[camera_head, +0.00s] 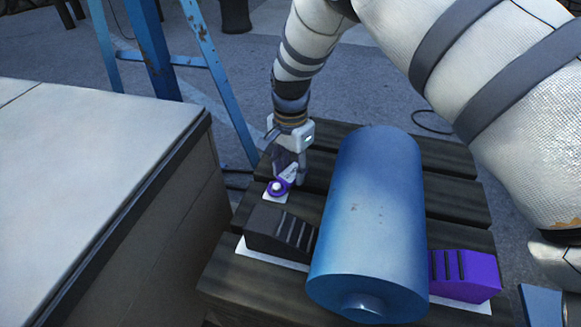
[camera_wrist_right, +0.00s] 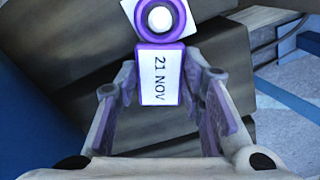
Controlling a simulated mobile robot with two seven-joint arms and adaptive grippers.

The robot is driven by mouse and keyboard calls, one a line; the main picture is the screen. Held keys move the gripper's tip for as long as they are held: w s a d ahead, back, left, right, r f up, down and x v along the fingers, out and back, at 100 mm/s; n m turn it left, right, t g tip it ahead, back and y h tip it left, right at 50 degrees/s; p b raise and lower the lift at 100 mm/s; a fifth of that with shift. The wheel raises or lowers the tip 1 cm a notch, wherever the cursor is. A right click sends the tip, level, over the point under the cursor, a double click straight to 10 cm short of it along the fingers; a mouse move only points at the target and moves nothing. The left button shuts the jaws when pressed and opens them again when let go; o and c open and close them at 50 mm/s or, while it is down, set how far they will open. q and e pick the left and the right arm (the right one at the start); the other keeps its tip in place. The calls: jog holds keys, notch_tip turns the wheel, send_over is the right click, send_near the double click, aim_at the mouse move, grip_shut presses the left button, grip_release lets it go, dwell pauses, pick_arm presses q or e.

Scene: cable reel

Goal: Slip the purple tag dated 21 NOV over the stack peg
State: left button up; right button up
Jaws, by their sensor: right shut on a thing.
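The purple tag (camera_wrist_right: 159,75) has a white label reading 21 NOV and a purple ring at its far end. In the head view the tag (camera_head: 287,178) is small beside the dark chock. The white round stack peg (camera_wrist_right: 159,18) shows inside the ring, above a white square plate; the peg top (camera_head: 275,187) also shows in the head view. The ring appears around the peg, but I cannot tell how far down it sits. My right gripper (camera_head: 290,172) is shut on the tag's label end, with a finger on each side (camera_wrist_right: 160,82).
A blue drum (camera_head: 375,210) lies on the dark slatted pallet (camera_head: 455,210). A black chock (camera_head: 281,232) and a purple chock (camera_head: 465,275) flank it on white patches. A pale-topped box (camera_head: 90,170) stands close on the left. A blue ladder (camera_head: 150,50) is behind.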

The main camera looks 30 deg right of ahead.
jog(key=shift+f, duration=0.35)
jog(key=o, duration=1.2)
